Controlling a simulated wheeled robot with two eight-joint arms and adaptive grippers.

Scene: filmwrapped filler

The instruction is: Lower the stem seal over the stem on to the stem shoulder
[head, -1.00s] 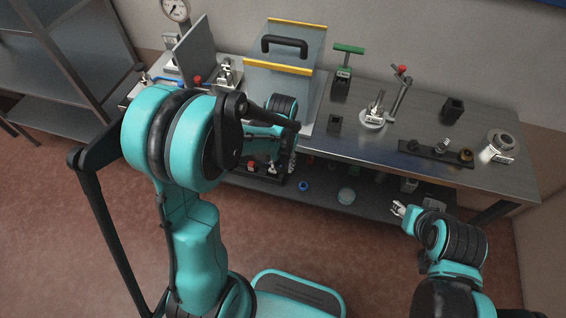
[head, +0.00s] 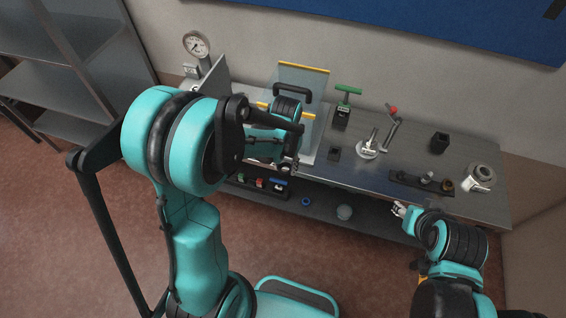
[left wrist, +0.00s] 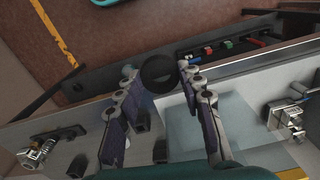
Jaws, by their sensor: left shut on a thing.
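My left gripper (left wrist: 158,80) is shut on a dark round ring (left wrist: 158,72), which looks like the stem seal; its fingers lie on either side of it. In the head view the left gripper (head: 284,164) is over the front part of the bench, and the ring cannot be made out there. I cannot tell the stem or its shoulder for certain. An upright metal piece on a pale round base (head: 367,148) stands mid-bench, well right of the left gripper. My right gripper (head: 399,209) is in front of the bench; its fingers are too small to read.
The lower shelf holds small coloured parts (head: 260,183).

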